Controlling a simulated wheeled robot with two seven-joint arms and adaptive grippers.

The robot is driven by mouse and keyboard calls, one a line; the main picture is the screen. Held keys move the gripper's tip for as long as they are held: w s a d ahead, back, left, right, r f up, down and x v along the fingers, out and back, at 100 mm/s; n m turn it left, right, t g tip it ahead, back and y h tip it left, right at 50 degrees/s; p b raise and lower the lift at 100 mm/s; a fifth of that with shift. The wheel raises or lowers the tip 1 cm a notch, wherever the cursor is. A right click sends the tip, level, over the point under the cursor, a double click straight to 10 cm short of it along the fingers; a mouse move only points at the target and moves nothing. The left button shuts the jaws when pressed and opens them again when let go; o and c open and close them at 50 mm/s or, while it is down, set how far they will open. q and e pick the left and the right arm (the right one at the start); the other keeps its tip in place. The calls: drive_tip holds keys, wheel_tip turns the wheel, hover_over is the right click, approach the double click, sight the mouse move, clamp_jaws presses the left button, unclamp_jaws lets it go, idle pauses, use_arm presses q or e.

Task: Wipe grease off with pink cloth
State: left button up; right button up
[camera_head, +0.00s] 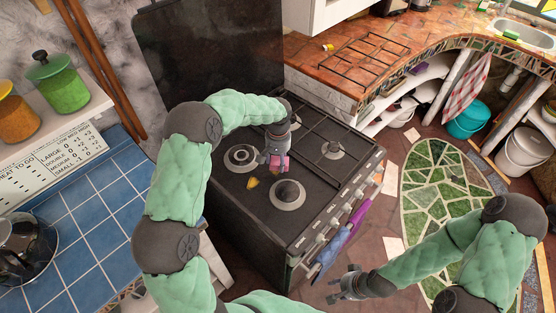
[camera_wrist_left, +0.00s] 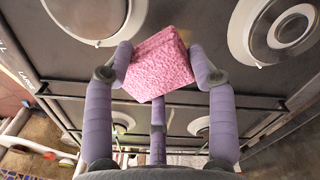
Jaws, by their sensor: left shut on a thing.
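The pink cloth (camera_head: 282,164) shows as a block-shaped, rough-textured piece over the dark stove top (camera_head: 240,205). My left gripper (camera_head: 275,154) is shut on it; in the left wrist view the purple fingers grip the pink cloth (camera_wrist_left: 158,66) around its sides. I cannot tell whether the cloth touches the stove surface. A small yellow-brown patch (camera_head: 252,183), which looks like grease, lies on the stove between two burners, left of and below the cloth. My right gripper (camera_head: 346,284) is empty, with spread fingers, low in front of the stove.
Round burners, such as the front one (camera_head: 287,194), and a black grate (camera_head: 322,140) stand on the stove. Its raised lid (camera_head: 210,55) stands behind. Purple and blue cloths (camera_head: 332,251) hang at its front. A blue-tiled counter (camera_head: 80,230) with a pot is at left.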

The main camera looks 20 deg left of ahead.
sight(278, 160)
use_arm(q)
drive_tip(key=shift+r, duration=0.1)
drive_tip(key=shift+r+p, duration=1.05)
drive_tip(key=shift+r, duration=0.4)
